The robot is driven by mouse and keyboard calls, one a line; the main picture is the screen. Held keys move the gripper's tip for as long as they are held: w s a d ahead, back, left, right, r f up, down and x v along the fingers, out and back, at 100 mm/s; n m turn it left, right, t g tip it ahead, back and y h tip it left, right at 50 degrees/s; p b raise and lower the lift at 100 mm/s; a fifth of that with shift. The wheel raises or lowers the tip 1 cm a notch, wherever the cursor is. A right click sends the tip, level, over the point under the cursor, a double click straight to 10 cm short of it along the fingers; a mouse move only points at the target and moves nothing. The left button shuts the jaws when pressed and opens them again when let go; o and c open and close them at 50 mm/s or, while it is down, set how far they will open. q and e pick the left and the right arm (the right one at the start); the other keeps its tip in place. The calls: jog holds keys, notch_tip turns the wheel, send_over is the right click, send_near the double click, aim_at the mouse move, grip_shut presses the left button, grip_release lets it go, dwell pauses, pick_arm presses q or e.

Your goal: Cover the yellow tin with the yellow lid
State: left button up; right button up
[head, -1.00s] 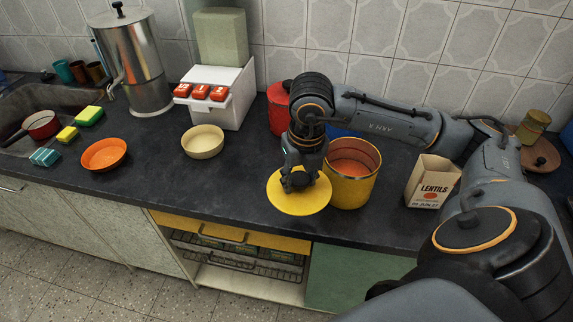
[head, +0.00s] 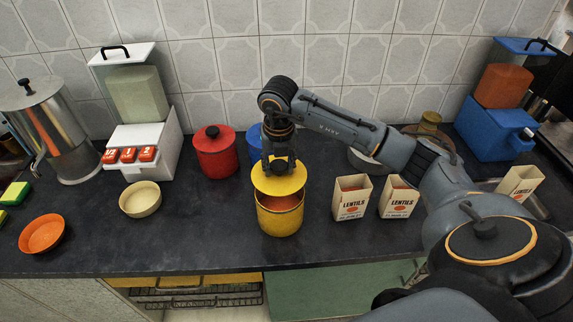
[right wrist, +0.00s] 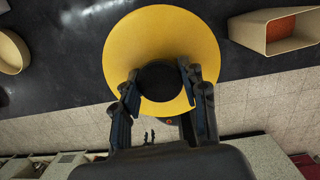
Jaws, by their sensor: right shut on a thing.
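The yellow tin (head: 280,218) stands open on the dark counter, with orange-red contents showing in the head view. The yellow lid (head: 279,182) is held level above the tin's mouth, over its back part; an open gap shows at the front. My right gripper (head: 279,162) is shut on the lid's dark knob from above. In the right wrist view the lid (right wrist: 162,40) fills the middle, with the black knob (right wrist: 158,78) between the fingers, and it hides the tin. My left gripper is not in view.
Two lentil cartons (head: 351,198) (head: 398,197) stand right of the tin. A red lidded canister (head: 216,154) and a blue one (head: 254,143) stand behind left. A cream bowl (head: 140,199) and orange bowl (head: 42,234) lie left. Counter in front of the tin is clear.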

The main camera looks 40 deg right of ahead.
aim_at(279, 179)
pick_arm(q)
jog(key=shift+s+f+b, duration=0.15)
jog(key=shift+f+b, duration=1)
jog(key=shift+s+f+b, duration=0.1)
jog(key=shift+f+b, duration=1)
jog(key=shift+b, duration=0.05)
pick_arm(e)
jog(key=shift+f, duration=2.65)
pick_arm(q)
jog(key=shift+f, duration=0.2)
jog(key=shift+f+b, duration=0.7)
jog(key=shift+b, duration=0.2)
pick_arm(e)
jog(key=shift+f, duration=0.9)
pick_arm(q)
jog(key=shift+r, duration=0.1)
pick_arm(e)
jog(key=shift+r, duration=0.1)
